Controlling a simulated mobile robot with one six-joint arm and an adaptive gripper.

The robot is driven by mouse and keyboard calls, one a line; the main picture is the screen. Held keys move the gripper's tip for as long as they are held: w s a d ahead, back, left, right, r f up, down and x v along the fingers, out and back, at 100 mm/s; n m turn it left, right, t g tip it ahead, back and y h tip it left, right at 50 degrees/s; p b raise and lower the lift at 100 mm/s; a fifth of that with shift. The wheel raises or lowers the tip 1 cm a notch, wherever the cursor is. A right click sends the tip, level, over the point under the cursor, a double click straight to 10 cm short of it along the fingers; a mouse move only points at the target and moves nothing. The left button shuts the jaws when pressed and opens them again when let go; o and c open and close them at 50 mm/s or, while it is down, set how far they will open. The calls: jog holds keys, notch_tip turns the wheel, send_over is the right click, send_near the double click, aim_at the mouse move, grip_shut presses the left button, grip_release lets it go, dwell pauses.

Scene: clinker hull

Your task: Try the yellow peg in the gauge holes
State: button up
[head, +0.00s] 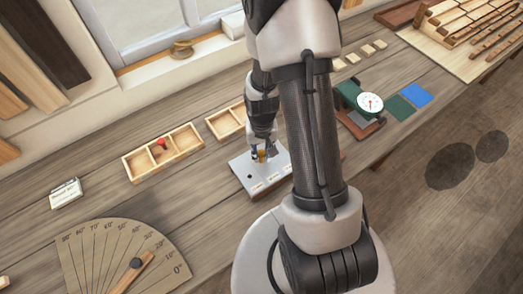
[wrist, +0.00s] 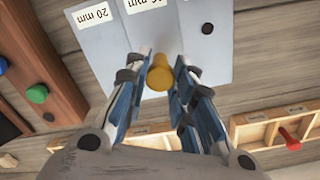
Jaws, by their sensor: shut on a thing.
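The yellow peg (head: 261,157) is upright between the fingertips of my gripper (head: 258,153), over the grey gauge plate (head: 244,183). In the wrist view the yellow peg (wrist: 158,77) sits between both blue-grey fingers of my gripper (wrist: 161,68), which are shut on it. It is in front of the gauge plate's middle strip (wrist: 148,33). Its lower end is hidden, so I cannot tell whether it is in a hole or above it. One dark gauge hole (wrist: 208,28) shows open on the right strip. The left strip has a 20 mm label (wrist: 91,15).
A divided wooden tray (head: 131,167) holds a red peg (head: 161,142); a second tray (head: 213,122) stands beside the plate. Green (wrist: 37,94) and blue (wrist: 2,66) pieces show left in the wrist view. A dial gauge (head: 370,102) stands right. My arm hides part of the bench.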

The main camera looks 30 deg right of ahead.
dwell(0.3)
jog(key=shift+r+p, duration=1.2)
jog(key=shift+r, duration=0.45)
